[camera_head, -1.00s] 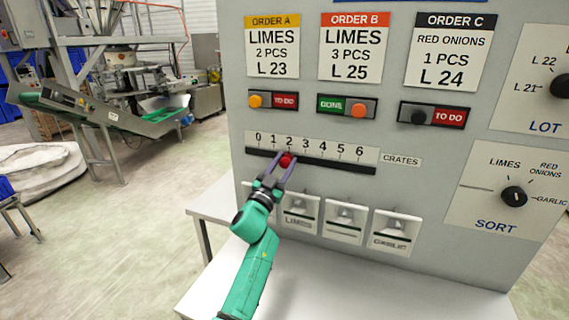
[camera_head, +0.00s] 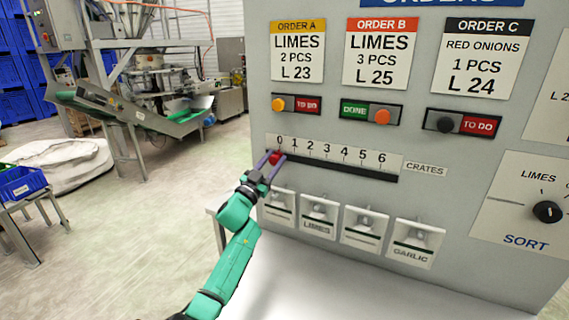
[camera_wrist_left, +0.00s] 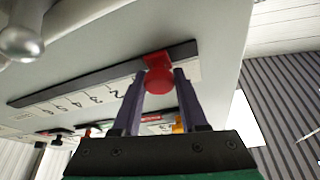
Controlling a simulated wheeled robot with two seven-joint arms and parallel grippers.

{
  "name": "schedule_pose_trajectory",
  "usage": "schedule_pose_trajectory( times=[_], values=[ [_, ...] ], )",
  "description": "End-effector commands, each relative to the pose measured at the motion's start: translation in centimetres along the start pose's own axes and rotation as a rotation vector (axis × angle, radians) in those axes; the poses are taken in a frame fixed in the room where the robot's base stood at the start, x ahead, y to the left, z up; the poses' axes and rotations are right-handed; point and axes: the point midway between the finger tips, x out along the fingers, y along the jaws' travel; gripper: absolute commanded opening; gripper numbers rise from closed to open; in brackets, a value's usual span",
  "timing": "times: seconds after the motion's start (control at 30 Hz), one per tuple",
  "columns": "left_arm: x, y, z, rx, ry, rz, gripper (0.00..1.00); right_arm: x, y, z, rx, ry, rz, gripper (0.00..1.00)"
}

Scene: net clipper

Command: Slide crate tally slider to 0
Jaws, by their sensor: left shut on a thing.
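The crate tally slider (camera_head: 335,166) is a dark slot under a scale from 0 to 6 on the grey panel. Its red knob (camera_head: 274,157) stands at the left end of the slot, at or very near the 0 mark. My left gripper (camera_head: 273,160) is shut on the red knob, one finger on each side. The left wrist view also shows the red knob (camera_wrist_left: 159,78) between the dark fingers, at the slot's end; the fingers hide the lowest numbers there. My right gripper is not in view.
Order cards with TO DO and DONE switches (camera_head: 372,112) are above the slider. Several small labelled dispensers (camera_head: 362,227) are below it, close to my left arm. A SORT dial (camera_head: 547,212) is at the right. A white table (camera_head: 330,285) lies below the panel.

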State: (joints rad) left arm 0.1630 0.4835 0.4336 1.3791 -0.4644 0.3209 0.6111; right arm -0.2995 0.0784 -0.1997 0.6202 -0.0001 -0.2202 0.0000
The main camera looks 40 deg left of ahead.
Motion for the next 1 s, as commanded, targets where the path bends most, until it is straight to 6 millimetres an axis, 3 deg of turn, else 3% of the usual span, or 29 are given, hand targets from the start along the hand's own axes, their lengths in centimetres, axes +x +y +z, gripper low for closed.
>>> schedule_pose_trajectory(
  times=[0.2, 0.23, 0.3, 0.67, 0.87, 1.0],
  values=[
    [0.0, -0.1, 0.0, 0.0, -0.003, -0.003, 0.0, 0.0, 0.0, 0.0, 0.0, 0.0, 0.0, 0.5],
    [0.0, -0.1, 0.0, 0.0, -0.003, -0.003, 0.5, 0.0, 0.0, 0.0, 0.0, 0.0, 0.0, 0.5],
    [0.0, -0.1, 0.0, 0.0, -0.002, -0.003, 0.71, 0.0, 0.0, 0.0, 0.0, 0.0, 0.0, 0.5],
    [-0.3, 0.0, 0.1, 0.001, -0.003, -0.002, 0.71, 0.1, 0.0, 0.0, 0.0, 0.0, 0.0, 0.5],
    [-3.4, 0.1, 0.4, 0.001, -0.004, 0.0, 0.71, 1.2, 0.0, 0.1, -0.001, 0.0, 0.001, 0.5],
    [-7.0, 0.1, 0.6, 0.001, -0.005, -0.001, 0.71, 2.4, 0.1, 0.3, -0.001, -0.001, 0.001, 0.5]
  ],
)
